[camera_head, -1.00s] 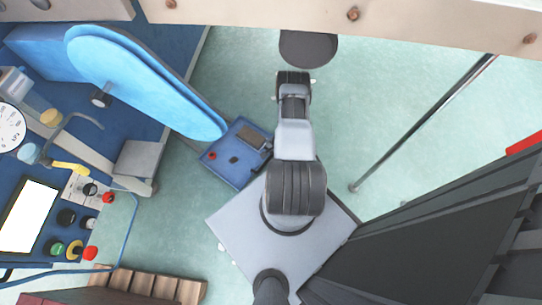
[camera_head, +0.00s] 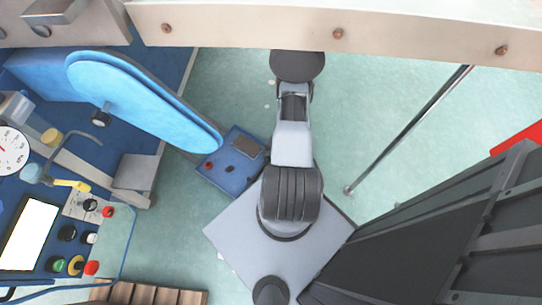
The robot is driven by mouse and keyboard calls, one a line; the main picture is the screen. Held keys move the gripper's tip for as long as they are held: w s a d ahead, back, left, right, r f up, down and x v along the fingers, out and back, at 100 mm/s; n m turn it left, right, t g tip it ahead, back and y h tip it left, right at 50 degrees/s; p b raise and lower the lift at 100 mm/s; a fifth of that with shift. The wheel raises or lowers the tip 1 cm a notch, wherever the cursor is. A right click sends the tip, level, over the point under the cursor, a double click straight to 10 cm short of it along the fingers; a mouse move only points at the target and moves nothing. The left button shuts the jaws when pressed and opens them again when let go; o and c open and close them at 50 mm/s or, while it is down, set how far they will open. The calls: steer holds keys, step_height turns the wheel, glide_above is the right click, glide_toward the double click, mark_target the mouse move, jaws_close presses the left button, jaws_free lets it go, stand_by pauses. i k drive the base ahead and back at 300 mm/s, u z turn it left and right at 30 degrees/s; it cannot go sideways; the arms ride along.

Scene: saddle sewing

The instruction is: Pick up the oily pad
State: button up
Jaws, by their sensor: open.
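I cannot make out the oily pad in this view. My gripper is not in view. My grey arm reaches up the middle of the picture, and its far end passes out of sight at a dark rounded shape (camera_head: 298,65) just below the pale beam (camera_head: 240,24). I cannot tell whether that shape is part of my arm.
The beam crosses the top of the picture. On the left stands a blue machine with a light-blue oval cover (camera_head: 140,100), a gauge (camera_head: 12,150) and several buttons. A metal rod (camera_head: 408,130) stands on the right. Wooden slats (camera_head: 150,295) lie at the bottom left. Green floor shows between.

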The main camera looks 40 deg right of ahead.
mark_target(248, 147)
steer(key=k, duration=1)
